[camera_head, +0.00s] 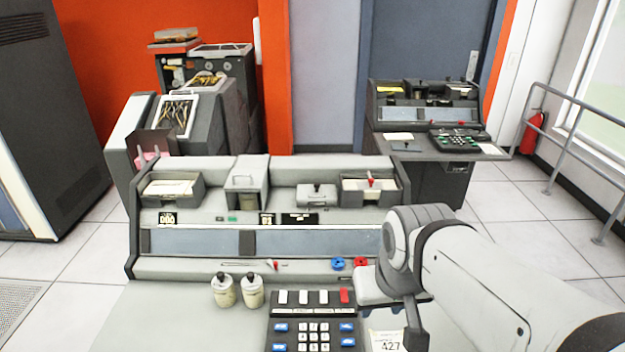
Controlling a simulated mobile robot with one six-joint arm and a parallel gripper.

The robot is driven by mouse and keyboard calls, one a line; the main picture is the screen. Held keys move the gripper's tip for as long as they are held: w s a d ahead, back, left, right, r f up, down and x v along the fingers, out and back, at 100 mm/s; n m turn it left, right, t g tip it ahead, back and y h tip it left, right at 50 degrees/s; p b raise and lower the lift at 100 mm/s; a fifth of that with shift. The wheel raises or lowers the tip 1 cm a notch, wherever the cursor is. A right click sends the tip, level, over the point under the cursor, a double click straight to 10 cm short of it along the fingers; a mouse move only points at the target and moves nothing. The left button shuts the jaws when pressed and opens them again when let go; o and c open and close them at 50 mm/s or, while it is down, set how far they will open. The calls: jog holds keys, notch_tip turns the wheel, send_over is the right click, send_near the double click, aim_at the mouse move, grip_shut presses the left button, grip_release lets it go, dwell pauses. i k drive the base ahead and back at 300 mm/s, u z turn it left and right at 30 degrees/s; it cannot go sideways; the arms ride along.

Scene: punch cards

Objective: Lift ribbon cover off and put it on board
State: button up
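A punch machine (200,269) stands in front of me. Two pieces on its top could be the ribbon cover: a raised grey housing with a handle (247,178) at the middle, and a low grey piece with a dark knob (317,189) to its right. I cannot tell which it is. The pale flat desk top (150,318) lies in front; I cannot tell whether this is the board. My arm reaches in from the right. My gripper (414,326) hangs low over the desk's right side, apart from both pieces. Its fingers are mostly hidden, so its opening is unclear.
Two jars (237,293) stand on the desk left of a black keypad (312,325). A blue spool (338,264) and a red spool (361,263) lie near the machine's right front. A card marked 427 (388,340) lies beside the keypad. The desk's left side is clear.

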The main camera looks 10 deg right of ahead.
aim_at(315, 194)
jog(key=z, duration=3.15)
jog(key=k, duration=1.55)
jog(key=u, duration=1.6)
jog(key=i, duration=1)
jog(key=u, duration=0.1)
